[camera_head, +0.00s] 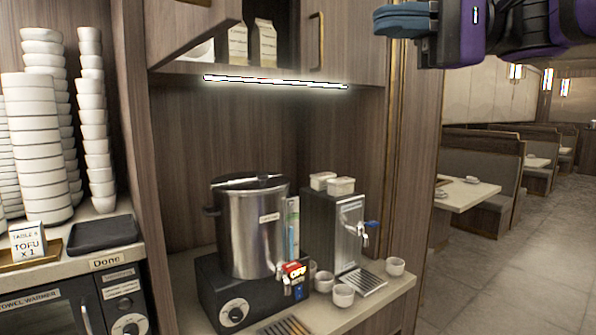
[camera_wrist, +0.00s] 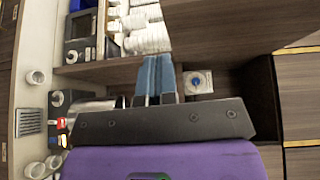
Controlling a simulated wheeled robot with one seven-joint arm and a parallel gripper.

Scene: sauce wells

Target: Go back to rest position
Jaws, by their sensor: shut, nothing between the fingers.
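My gripper (camera_head: 404,18) is at the top of the head view, right of the upper cabinet, with its blue fingers pointing left. In the wrist view its two blue fingers (camera_wrist: 156,76) lie together, shut with nothing between them. Part of my arm is cut off by the top edge of the head view. The gripper is well above the counter (camera_head: 395,298) and apart from everything on it.
An upper cabinet door (camera_head: 190,28) hangs open, with cartons (camera_head: 264,43) inside. Below stand a steel urn (camera_head: 250,228), a dispenser (camera_head: 332,225) and several cups (camera_head: 344,295). Stacked bowls (camera_head: 38,140) and a black tray (camera_head: 103,233) are left. The aisle floor (camera_head: 530,250) is clear.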

